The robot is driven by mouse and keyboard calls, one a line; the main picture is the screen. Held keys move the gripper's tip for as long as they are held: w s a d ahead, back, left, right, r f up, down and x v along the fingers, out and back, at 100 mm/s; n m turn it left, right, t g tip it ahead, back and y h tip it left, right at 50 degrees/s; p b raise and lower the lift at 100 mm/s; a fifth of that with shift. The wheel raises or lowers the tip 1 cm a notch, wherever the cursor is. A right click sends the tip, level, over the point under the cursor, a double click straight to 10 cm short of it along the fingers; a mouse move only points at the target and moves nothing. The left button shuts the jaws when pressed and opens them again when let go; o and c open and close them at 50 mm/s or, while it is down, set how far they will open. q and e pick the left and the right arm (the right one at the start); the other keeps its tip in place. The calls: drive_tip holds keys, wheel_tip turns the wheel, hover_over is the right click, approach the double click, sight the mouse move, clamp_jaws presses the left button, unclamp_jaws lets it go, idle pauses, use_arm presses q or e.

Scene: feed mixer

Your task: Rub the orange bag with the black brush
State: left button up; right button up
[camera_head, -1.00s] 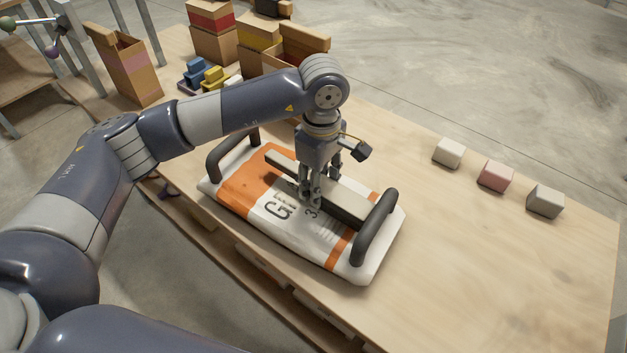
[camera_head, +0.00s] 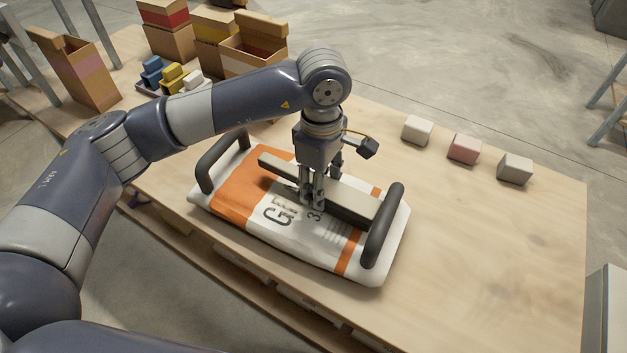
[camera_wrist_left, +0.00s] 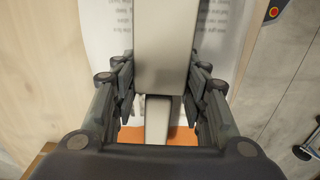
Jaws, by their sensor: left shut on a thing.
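A white bag with orange bands (camera_head: 235,203) lies flat on the wooden table, a dark handle at each end. The long brush (camera_head: 352,203), with a pale beige top and dark lower edge, lies lengthwise over the bag. It appears to touch the bag, but its underside is hidden. My left gripper (camera_head: 313,196) points down from above, shut on the middle of the brush. In the left wrist view, the gripper (camera_wrist_left: 160,98) has its fingers on both sides of the brush (camera_wrist_left: 163,45), with orange bag cloth (camera_wrist_left: 182,136) below. My right gripper is not in view.
Three small blocks, white (camera_head: 417,130), pink (camera_head: 464,149) and grey (camera_head: 515,168), stand behind the bag to the right. Cardboard boxes (camera_head: 255,60) and a tray of colored pieces (camera_head: 150,88) stand at back left. The table (camera_head: 490,260) is clear at right.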

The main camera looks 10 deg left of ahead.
use_arm(q)
drive_tip(key=shift+s+a, duration=0.3)
drive_tip(key=shift+s, duration=0.5)
drive_tip(key=shift+w+a+f+b, duration=0.1)
drive_tip(key=shift+w+a+b, duration=0.2)
drive_tip(key=shift+a+b, duration=0.6)
drive_tip(key=shift+w+a+b, duration=0.15)
drive_tip(key=shift+a+b, duration=0.05)
drive_tip(key=shift+a, duration=0.35)
drive_tip(key=shift+w+a+b, duration=0.15)
drive_tip(key=shift+a, duration=0.35)
drive_tip(key=shift+w+a+b, duration=0.3)
drive_tip(key=shift+a+b, duration=0.15)
drive_tip(key=shift+a, duration=0.35)
drive_tip(key=shift+w+a+b, duration=0.15)
drive_tip(key=shift+a, duration=0.35)
drive_tip(key=shift+w+a+b, duration=0.15)
drive_tip(key=shift+a, duration=0.35)
drive_tip(key=shift+w+a+b, duration=0.2)
drive_tip(key=shift+a+b, duration=0.15)
drive_tip(key=shift+w+a+b, duration=0.2)
drive_tip(key=shift+a+b, duration=0.15)
drive_tip(key=shift+a, duration=0.4)
drive_tip(key=shift+w+a, duration=0.2)
drive_tip(key=shift+a, duration=0.55)
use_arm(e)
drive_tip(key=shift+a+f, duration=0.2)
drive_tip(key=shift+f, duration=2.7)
